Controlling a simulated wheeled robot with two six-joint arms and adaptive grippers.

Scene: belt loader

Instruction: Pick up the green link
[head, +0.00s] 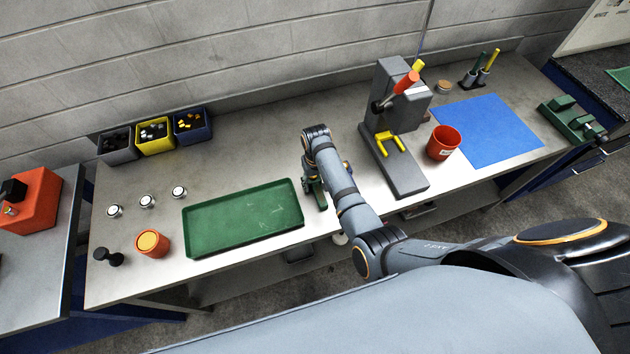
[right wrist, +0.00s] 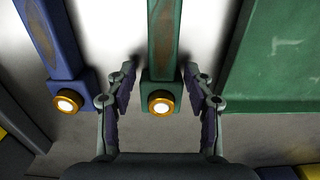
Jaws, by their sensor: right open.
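In the right wrist view the green link (right wrist: 163,45) is a long bar with a brass ring and a bright centre at its near end. My right gripper (right wrist: 159,80) is open, with one finger on each side of the bar and gaps showing between. I cannot tell how far above the table the fingertips are. In the head view my right gripper (head: 312,182) is over the table just right of the green tray, and the arm hides most of the link. My left gripper is out of view.
A blue link (right wrist: 58,38) lies left of the green one in the wrist view. The green tray (right wrist: 285,75) is close on the right there; its rim also shows in the head view (head: 243,183). A grey press (head: 408,180) and a red cup (head: 443,143) stand to the right.

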